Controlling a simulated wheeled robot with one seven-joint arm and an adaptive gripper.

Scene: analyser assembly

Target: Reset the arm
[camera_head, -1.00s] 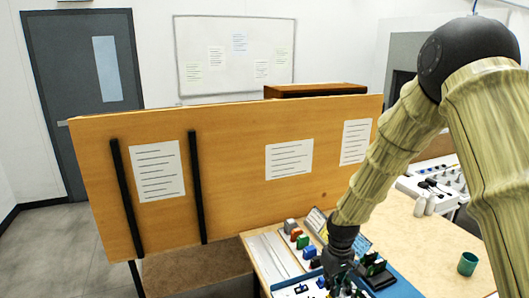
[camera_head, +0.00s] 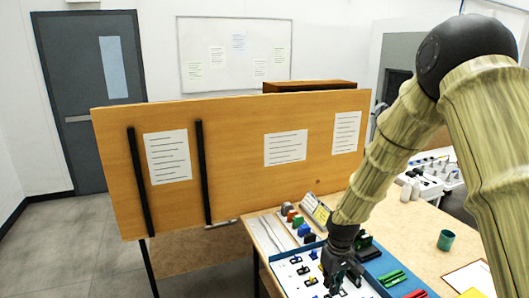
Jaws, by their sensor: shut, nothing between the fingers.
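My arm comes down from the upper right, and my gripper (camera_head: 338,282) hangs fingers down over a white tray (camera_head: 281,276) on the table. The gripper is small and dark in this view; its fingers look close together with nothing held. Whether the fingertips touch anything in the tray cannot be told. Several small parts in black, blue and yellow lie in the tray beside the gripper.
Coloured blocks (camera_head: 297,221) stand behind the tray. A blue mat (camera_head: 385,264) with green pieces (camera_head: 391,278) lies right of the gripper. A green cup (camera_head: 445,240) stands further right on the wooden table (camera_head: 415,236). A wooden partition (camera_head: 235,160) rises behind the table.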

